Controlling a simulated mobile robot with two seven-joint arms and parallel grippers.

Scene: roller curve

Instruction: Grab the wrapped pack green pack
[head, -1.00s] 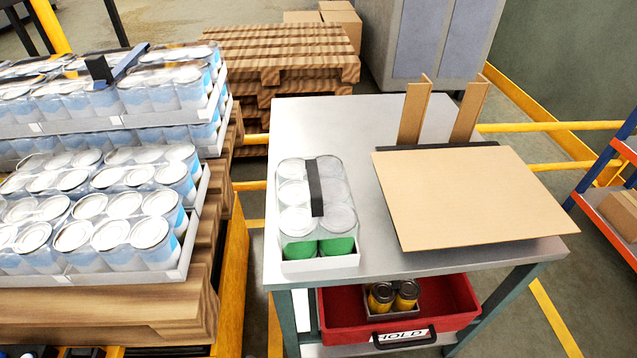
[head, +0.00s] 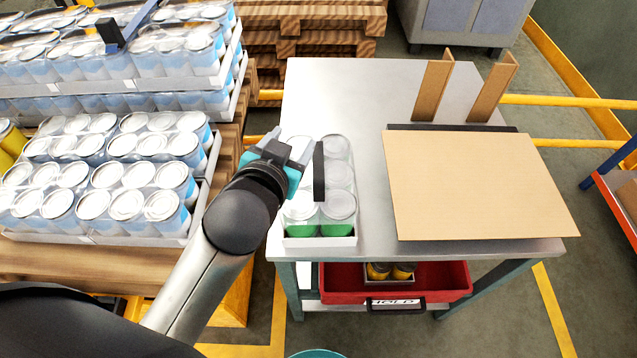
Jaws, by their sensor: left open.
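The wrapped green pack (head: 338,212) stands on the left part of the grey table (head: 310,88). I cannot tell whether a finger touches the strap or wrap. My right gripper is not in view.
A cardboard sheet (head: 475,185) lies on the table's right, with two upright cardboard strips (head: 433,90) behind it. Stacked trays of blue-white cans (head: 125,205) stand on a pallet at left. A red bin (head: 335,285) sits under the table.

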